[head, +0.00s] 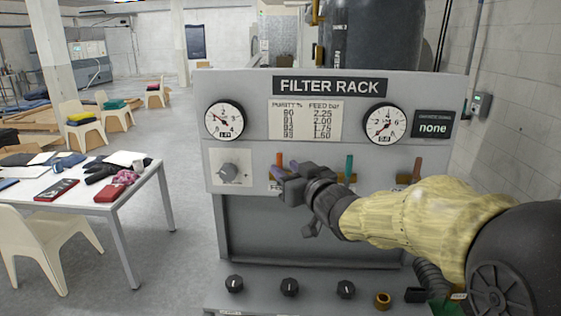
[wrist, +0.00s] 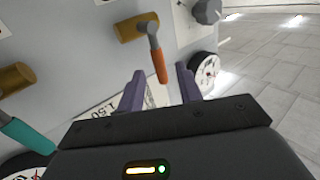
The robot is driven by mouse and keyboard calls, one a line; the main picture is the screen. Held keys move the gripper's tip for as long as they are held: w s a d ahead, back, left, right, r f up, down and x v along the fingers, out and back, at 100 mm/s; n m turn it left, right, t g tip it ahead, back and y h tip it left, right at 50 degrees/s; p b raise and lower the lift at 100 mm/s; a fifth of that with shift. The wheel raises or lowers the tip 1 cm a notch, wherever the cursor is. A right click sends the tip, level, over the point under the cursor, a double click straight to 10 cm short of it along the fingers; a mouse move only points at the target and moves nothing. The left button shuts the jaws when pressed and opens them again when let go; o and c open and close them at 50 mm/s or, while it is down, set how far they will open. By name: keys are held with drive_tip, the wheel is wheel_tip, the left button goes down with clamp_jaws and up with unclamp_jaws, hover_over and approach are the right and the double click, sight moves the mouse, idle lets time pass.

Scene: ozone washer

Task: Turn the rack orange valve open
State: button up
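The orange valve lever (head: 280,159) is at the left of the valve row on the filter rack (head: 240,85). Its top shows above my gripper; the rest is hidden in the head view. In the wrist view the orange lever (wrist: 159,65) hangs from a brass valve body (wrist: 138,27), which appears turned over there. My gripper (head: 283,170) is at the lever in front of the panel. In the wrist view its two purple fingers (wrist: 160,88) are apart, with the lever's free end between or just beyond their tips. I cannot tell whether they touch it.
A teal lever (head: 349,166) is right of my gripper and a brownish-orange lever (head: 416,168) is farther right. A grey knob (head: 229,172) is left. Black knobs (head: 289,287) line the lower ledge. A white table (head: 140,187) with items stands at left; open floor lies between.

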sight(281, 165)
drive_tip(key=x, duration=0.4)
drive_tip(key=shift+p, duration=0.35)
clamp_jaws()
